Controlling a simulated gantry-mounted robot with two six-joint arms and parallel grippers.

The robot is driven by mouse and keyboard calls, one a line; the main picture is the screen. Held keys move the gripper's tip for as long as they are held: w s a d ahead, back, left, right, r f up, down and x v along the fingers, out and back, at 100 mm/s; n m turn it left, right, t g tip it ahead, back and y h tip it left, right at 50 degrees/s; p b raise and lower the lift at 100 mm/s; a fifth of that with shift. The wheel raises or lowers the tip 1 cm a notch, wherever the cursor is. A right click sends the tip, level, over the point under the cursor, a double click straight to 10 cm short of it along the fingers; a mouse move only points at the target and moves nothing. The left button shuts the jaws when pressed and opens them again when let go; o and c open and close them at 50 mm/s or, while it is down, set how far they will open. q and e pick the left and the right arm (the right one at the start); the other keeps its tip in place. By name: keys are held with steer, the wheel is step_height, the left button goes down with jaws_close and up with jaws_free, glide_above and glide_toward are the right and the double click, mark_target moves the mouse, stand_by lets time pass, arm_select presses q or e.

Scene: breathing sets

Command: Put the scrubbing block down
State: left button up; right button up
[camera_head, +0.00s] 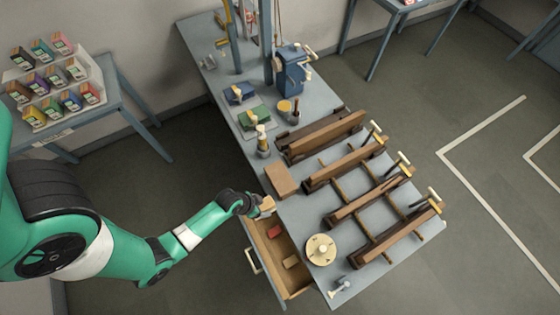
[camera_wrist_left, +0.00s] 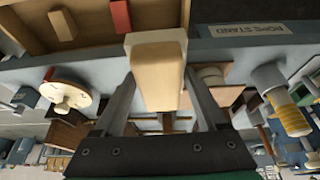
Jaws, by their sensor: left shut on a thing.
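My left gripper (camera_head: 256,209) comes in from the left and is at the bench's near edge, by the open drawer. It is shut on the scrubbing block (camera_wrist_left: 158,72), a tan block with a paler end, which sits between the two fingers in the left wrist view. In the head view the scrubbing block (camera_head: 267,205) shows only as a small tan shape at the fingertips. I cannot tell whether it touches anything below. My right gripper is not in view.
The open drawer (camera_head: 262,250) holds a red block (camera_head: 274,231) and a small tan block (camera_head: 291,261). On the bench (camera_head: 303,212) are a flat brown block (camera_head: 281,180), a round pale disc (camera_head: 321,249) and several long wooden clamp-like pieces (camera_head: 370,195). A side table with coloured boxes (camera_head: 55,80) stands at left.

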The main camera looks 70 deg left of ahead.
arm_select(q)
steer(key=shift+s+d+f, duration=0.1)
steer(key=shift+s+f, duration=0.05)
steer(key=shift+s, duration=0.1)
step_height(320, 180, down, 13)
steer(key=b, duration=1.2)
steer(key=shift+f, duration=0.55)
step_height(320, 180, down, 4)
steer(key=shift+b, duration=0.9)
